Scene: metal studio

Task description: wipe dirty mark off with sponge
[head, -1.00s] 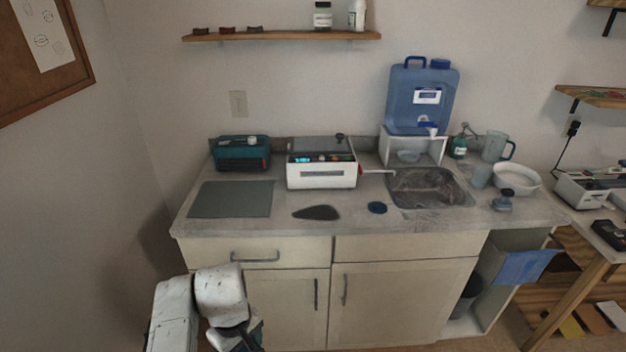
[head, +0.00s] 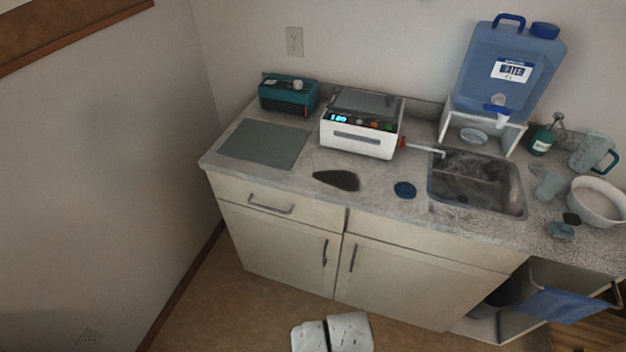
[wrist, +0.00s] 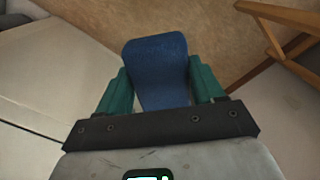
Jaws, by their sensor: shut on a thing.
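The dirty mark (head: 336,180) is a dark, elongated patch on the grey countertop (head: 375,205), in front of the white device. My gripper (wrist: 162,88) shows in the wrist view, its teal fingers shut on a blue, round-ended piece that looks like the sponge (wrist: 158,60). The sponge points away from the wrist, with floor and pale cabinet fronts behind it, clear of the countertop. The head view does not show the gripper or sponge; only white parts of my arm appear at its bottom edge.
A white device (head: 360,135), a grey mat (head: 265,143) and a teal box (head: 289,95) stand near the mark. A blue disc (head: 405,189) lies to its right, before the sink (head: 475,182). A wooden frame (wrist: 285,30) is at the wrist view's upper right.

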